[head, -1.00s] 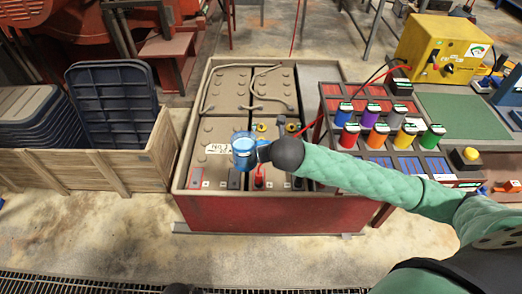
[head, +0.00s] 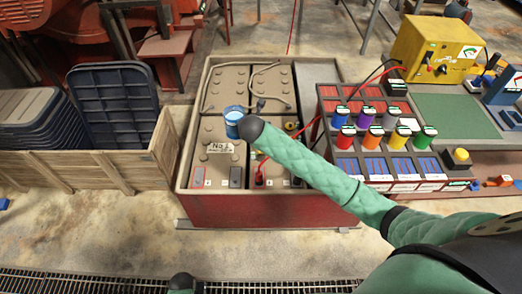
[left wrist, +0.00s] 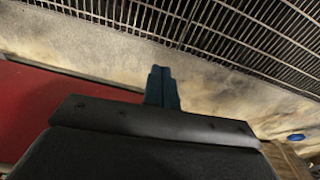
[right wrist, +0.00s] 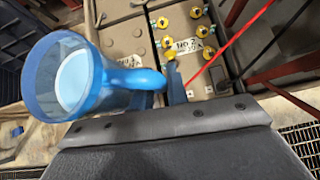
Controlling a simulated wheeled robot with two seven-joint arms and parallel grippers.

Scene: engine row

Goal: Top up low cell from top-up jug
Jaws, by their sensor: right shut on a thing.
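The blue top-up jug (head: 233,126) is above the battery labelled No. 1 (head: 212,165), in the left part of the red battery box (head: 260,207). In the right wrist view the translucent jug (right wrist: 97,82) shows pale blue liquid inside. My right gripper (right wrist: 170,84) is shut on its handle, and the jug looks near upright. The No. 2 battery (right wrist: 190,62) has several yellow caps and is to the right of the jug. My left gripper (left wrist: 162,88) has its fingers together and empty, over the floor in front of the box. Fluid levels inside the cells cannot be seen.
A wooden crate (head: 88,177) with dark lids stands left of the box. To the right are a rack of coloured bottles (head: 385,130) and a yellow charger (head: 425,50). A red cable (head: 290,155) runs to the batteries. A floor grating (head: 90,282) lies in front.

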